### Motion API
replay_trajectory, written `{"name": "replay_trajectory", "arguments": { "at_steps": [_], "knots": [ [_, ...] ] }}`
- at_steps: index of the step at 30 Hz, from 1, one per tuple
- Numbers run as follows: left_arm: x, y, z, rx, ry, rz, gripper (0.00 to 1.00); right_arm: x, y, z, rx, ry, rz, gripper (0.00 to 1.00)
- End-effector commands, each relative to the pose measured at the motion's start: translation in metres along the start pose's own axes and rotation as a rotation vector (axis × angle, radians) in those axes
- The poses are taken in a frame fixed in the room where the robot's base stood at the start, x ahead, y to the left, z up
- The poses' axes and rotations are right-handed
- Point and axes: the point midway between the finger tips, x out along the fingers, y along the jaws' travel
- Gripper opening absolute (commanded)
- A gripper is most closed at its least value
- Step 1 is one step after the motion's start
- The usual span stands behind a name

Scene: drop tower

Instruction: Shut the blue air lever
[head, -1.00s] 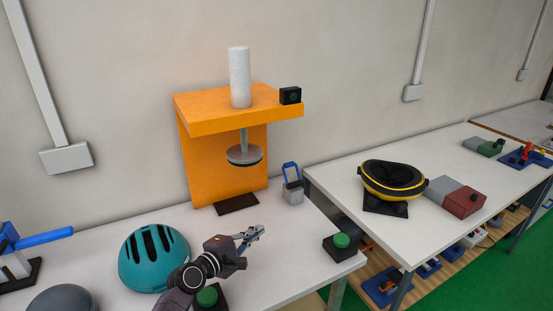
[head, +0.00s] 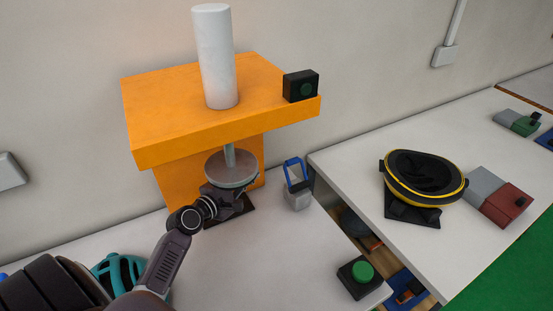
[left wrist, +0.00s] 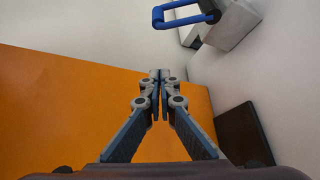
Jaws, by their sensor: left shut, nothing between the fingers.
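The blue air lever (head: 296,170) is a blue loop standing up from a small grey valve box (head: 299,198) on the table, right of the orange press frame. The left wrist view also shows the blue lever (left wrist: 186,14) and its grey box (left wrist: 232,24) at the top. My left gripper (head: 253,182) is in front of the press, close to the round press plate, left of the lever and apart from it. In the left wrist view my left gripper (left wrist: 159,76) has its fingertips together, with nothing between them. My right gripper is not in view.
The orange press frame (head: 220,125) with a white cylinder (head: 215,55) and round plate (head: 231,168) stands close to my gripper. A dark pad (head: 242,210) lies beneath. A green button box (head: 361,275) sits at the front right. The table between is clear.

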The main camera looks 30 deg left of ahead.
Motion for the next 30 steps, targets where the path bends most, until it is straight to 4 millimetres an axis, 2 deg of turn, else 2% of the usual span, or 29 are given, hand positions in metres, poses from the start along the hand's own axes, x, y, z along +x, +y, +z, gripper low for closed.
{"name": "replay_trajectory", "arguments": {
  "at_steps": [4,10,17,27,28,30],
  "knots": [
    [0.000,0.000,0.000,0.000,0.000,0.000,0.00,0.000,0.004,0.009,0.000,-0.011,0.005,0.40],
    [0.008,0.001,0.000,0.000,0.000,0.001,0.00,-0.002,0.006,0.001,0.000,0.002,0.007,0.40],
    [0.044,0.002,0.000,-0.002,-0.001,0.002,0.00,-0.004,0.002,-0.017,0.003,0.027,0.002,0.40],
    [0.105,0.001,0.000,0.000,0.000,0.001,0.00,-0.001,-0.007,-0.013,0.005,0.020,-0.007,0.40],
    [0.099,0.004,0.008,-0.002,-0.001,-0.002,0.00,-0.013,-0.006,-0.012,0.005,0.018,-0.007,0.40],
    [0.094,0.004,0.018,-0.002,-0.001,-0.001,0.00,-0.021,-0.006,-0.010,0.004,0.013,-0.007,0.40]
  ]
}}
